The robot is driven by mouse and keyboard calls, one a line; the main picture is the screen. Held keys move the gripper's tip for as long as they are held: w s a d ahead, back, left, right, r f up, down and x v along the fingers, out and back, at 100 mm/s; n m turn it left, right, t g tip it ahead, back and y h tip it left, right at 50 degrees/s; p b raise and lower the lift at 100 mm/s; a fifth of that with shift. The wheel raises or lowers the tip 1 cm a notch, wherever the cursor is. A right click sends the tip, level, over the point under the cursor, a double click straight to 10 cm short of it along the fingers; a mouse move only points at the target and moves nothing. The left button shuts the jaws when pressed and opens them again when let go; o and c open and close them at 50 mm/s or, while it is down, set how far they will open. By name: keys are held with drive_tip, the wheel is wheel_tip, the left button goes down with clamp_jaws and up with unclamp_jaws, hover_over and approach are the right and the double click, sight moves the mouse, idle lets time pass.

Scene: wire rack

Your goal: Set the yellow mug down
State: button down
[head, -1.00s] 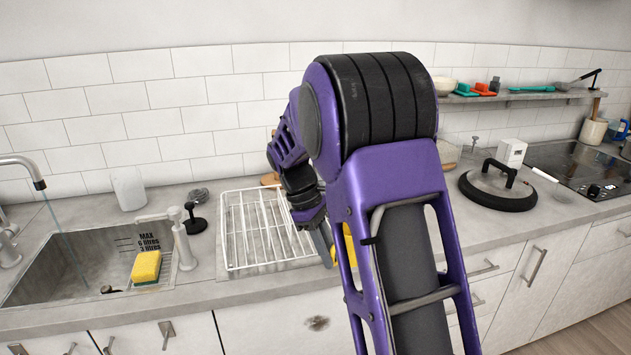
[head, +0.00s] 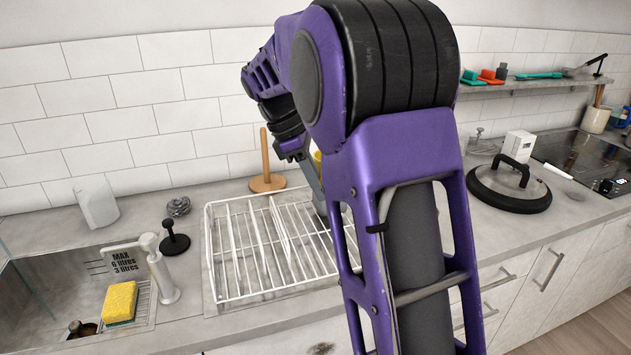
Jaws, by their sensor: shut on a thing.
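The yellow mug (head: 317,156) shows only as a small sliver beside my arm, at the back right of the wire rack (head: 262,292). The rest of it is hidden behind my arm. My gripper (head: 314,184) is partly hidden too; one grey finger shows, pointing down over the rack's right part. It is shut on the yellow mug. I cannot tell whether the mug touches anything below it.
The rack's left and middle wires are bare. A wooden paper-towel stand (head: 266,170) is behind it. The sink with a yellow sponge (head: 121,302) and a tap (head: 160,268) are at left.

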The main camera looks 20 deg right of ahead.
drive_tip(key=shift+s, duration=0.1)
wheel_tip(320, 180, down, 13)
drive_tip(key=b, duration=0.5)
drive_tip(key=shift+f+b, duration=0.2)
drive_tip(key=shift+b, duration=0.1)
drive_tip(key=shift+f, duration=0.55)
drive_tip(key=shift+f+p, duration=0.25)
drive_tip(key=shift+p, duration=0.1)
idle(1.6)
drive_tip(key=shift+f, duration=0.5)
drive_tip(key=c, duration=0.8)
unclamp_jaws()
